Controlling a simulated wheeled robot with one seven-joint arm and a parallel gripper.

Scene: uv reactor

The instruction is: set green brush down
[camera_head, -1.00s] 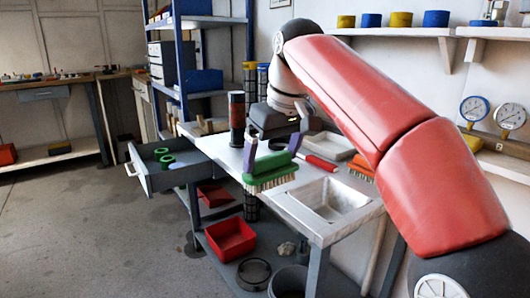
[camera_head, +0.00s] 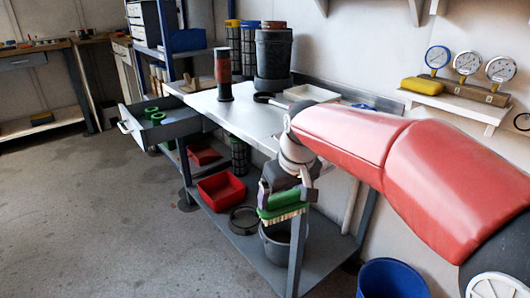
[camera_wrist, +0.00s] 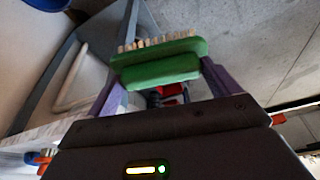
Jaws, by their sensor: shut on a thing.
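The green brush (camera_head: 284,211) with pale bristles is held in my gripper (camera_head: 285,199), bristles pointing down, at the near end of the workbench (camera_head: 245,115) and below the level of its top. In the wrist view the brush (camera_wrist: 158,66) lies across between the two purple fingers, which close on its ends. In the head view nothing shows right under the bristles except a bench leg and a grey bucket behind; I cannot tell the exact gap. My arm hides part of the bench's near end, including the sink.
A grey bucket (camera_head: 275,243), a dark ring (camera_head: 244,220) and a red bin (camera_head: 221,188) are on the lower shelf. A blue bucket (camera_head: 391,279) stands on the floor at right. An open drawer (camera_head: 160,127) juts out at left. The floor at left is clear.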

